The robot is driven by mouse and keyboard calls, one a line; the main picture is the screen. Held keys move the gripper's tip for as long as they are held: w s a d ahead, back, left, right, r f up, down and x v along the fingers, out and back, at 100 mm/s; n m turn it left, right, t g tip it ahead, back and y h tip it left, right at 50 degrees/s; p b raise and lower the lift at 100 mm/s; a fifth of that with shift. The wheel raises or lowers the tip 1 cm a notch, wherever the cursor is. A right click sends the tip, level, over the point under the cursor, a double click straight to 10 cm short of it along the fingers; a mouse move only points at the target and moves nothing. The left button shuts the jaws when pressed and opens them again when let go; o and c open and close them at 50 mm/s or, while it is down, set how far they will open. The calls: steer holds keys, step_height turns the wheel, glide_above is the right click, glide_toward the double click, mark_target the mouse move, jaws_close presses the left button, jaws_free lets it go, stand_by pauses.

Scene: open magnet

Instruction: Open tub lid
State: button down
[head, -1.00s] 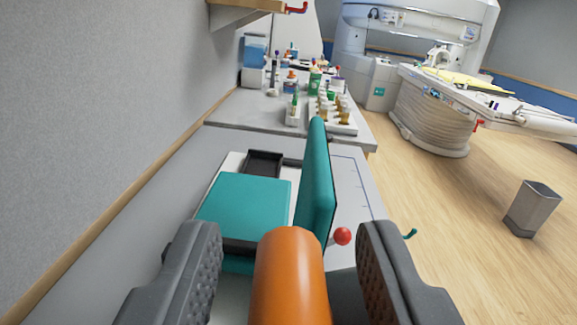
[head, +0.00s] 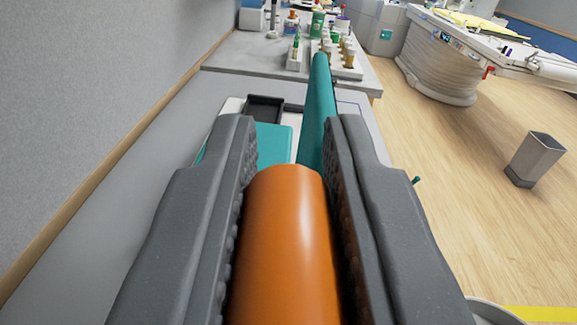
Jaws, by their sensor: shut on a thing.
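My gripper (head: 291,145) has its two dark grey textured fingers shut on an upright-looking orange cylinder (head: 285,245), one finger on each side. The cylinder's rounded end points away from me and its near end runs out of the bottom of the view. Just beyond the fingertips stands a teal panel (head: 319,100) on edge. A flat teal surface (head: 274,143) lies to its left, mostly hidden by the left finger. I cannot tell for certain which of these parts is the tub lid.
A small black tray (head: 264,107) lies behind the teal surface. Farther back, a grey counter (head: 243,58) holds racks of vials (head: 345,65) and bottles. A wall runs along the left. A metal bin (head: 535,158) stands on open wooden floor at right.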

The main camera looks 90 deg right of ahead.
steer(key=shift+s+m+b, duration=0.35)
steer(key=shift+m+b, duration=0.05)
steer(key=shift+b, duration=1.55)
steer(key=shift+s+r+b, duration=0.1)
steer(key=shift+s+b, duration=0.1)
steer(key=shift+b, duration=0.8)
steer(key=b, duration=0.2)
steer(key=s+m+b, duration=0.1)
steer(key=b, duration=0.2)
steer(key=shift+s+r, duration=0.25)
steer(key=shift+s, duration=0.05)
steer(key=shift+s+r+m+b, duration=0.3)
steer(key=shift+s+m+b, duration=0.1)
steer(key=shift+b, duration=0.6)
